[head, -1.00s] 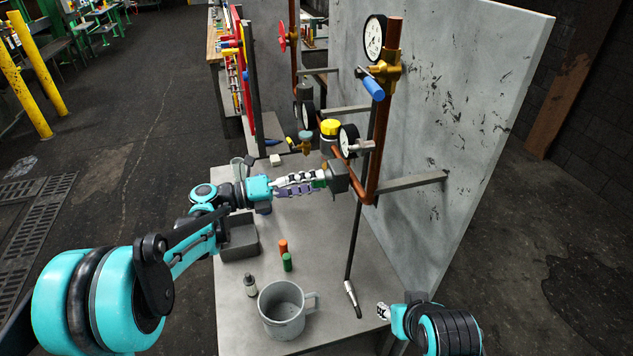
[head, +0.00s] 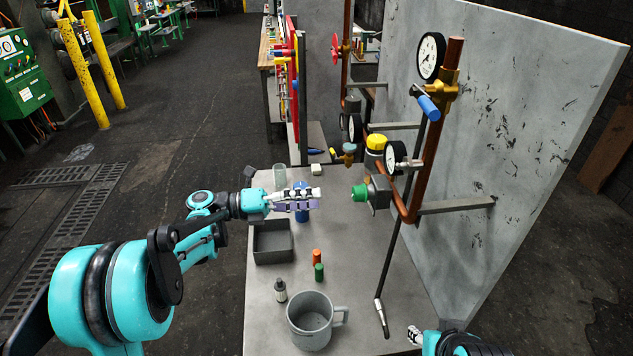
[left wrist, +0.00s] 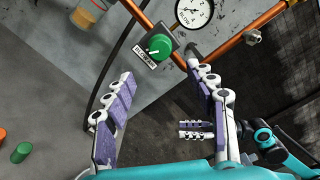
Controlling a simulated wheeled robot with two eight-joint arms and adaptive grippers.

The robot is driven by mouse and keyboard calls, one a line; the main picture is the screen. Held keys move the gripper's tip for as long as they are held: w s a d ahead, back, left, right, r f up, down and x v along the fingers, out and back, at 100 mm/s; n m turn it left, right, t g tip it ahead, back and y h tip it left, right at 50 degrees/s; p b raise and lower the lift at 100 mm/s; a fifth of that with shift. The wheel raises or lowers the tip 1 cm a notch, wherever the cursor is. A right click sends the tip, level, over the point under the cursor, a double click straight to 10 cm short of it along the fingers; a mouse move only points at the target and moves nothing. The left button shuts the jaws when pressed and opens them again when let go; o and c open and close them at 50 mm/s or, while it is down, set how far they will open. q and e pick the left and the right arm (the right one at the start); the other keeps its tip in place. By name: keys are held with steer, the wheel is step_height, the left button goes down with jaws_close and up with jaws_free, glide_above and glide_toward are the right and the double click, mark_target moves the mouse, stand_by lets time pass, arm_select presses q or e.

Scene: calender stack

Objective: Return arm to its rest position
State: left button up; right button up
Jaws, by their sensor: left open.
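My left gripper (head: 318,199) is open and empty above the table, left of the green knob. In the left wrist view its fingers (left wrist: 160,72) stand apart, with nothing between them. The green knob (head: 359,194) sits on a dark box on the copper pipe. In the left wrist view the knob (left wrist: 157,45) lies beyond the fingertips, clear of them. My right gripper (head: 413,336) is at the bottom right of the head view, low beside the table. It also shows in the left wrist view (left wrist: 196,130), too small to judge its opening.
The grey panel (head: 490,130) with pipes and gauges (head: 430,57) stands right.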

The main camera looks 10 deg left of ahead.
arm_select(q)
steer(key=s+d+f+m+y+b, duration=0.1)
steer(key=s+d+f+m+y, duration=0.2)
steer(key=s+f+m+y, duration=0.7)
steer(key=s+a+f+m+t+y, duration=0.1)
steer(key=s+a+m, duration=0.4)
steer(key=m, duration=0.6)
steer(key=s+a+f+m+t+y+b, duration=0.1)
steer(key=s+a+f+m+y, duration=0.3)
steer(key=s+m, duration=0.4)
steer(key=a+m+y, duration=0.1)
steer(key=m+y, duration=0.1)
steer(key=m, duration=0.2)
steer(key=shift+a+f+t, duration=0.15)
steer(key=shift+a+t, duration=0.15)
steer(key=shift+a, duration=0.05)
